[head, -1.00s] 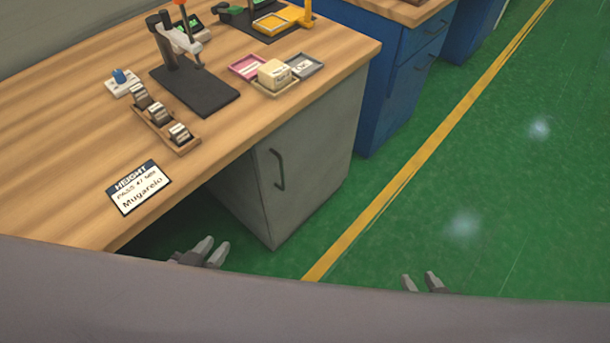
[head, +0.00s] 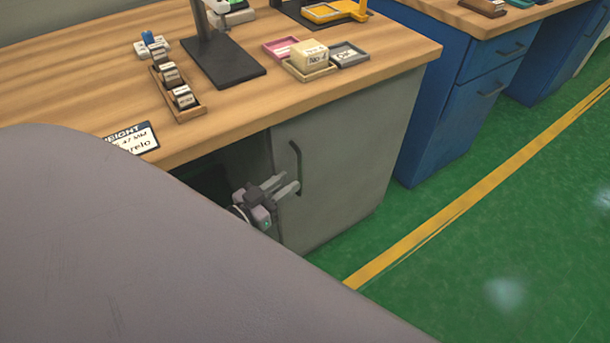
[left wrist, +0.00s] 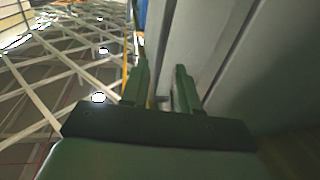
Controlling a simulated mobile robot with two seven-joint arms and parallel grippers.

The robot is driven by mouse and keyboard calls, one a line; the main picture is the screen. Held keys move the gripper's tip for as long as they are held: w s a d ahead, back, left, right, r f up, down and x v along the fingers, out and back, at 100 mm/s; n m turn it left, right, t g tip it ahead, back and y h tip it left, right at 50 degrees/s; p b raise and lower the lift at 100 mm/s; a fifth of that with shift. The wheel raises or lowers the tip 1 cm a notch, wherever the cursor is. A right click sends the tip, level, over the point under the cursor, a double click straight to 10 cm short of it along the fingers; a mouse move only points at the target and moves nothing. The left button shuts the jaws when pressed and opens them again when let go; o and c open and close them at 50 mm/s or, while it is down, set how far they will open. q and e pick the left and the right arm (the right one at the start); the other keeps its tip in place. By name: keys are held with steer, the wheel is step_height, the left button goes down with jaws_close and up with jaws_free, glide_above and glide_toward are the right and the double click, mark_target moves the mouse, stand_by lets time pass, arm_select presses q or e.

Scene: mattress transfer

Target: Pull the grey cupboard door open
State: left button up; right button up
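The grey cupboard door (head: 345,165) is under the wooden bench and looks closed. Its dark upright handle (head: 295,152) is near the door's left edge. My left gripper (head: 290,183) is at the lower part of the handle, with its two fingers apart and pointing right. One fingertip overlaps the handle's lower end in the picture; I cannot tell whether the fingers are around the handle. In the left wrist view, the open fingers (left wrist: 160,82) show a gap with a small dark piece in it, beside a grey panel (left wrist: 205,40). My right gripper is out of view.
The wooden bench top (head: 235,110) overhangs the cupboard and holds a stand, trays (head: 320,73) and a label card (head: 134,138). A blue drawer cabinet (head: 440,110) stands to the right. The green floor (head: 450,260) in front is clear, with a yellow line (head: 455,210).

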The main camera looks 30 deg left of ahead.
mark_target(300, 192)
arm_select(q)
steer(key=shift+w+d+b, duration=0.15)
steer(key=shift+w+d, duration=0.05)
steer(key=shift+w, duration=0.65)
steer(key=shift+w+d+b, duration=0.1)
steer(key=shift+w+d, duration=0.05)
steer(key=shift+w, duration=0.7)
steer(key=shift+w+d+b, duration=0.15)
steer(key=shift+w+d, duration=0.05)
steer(key=shift+w, duration=0.65)
jaws_close()
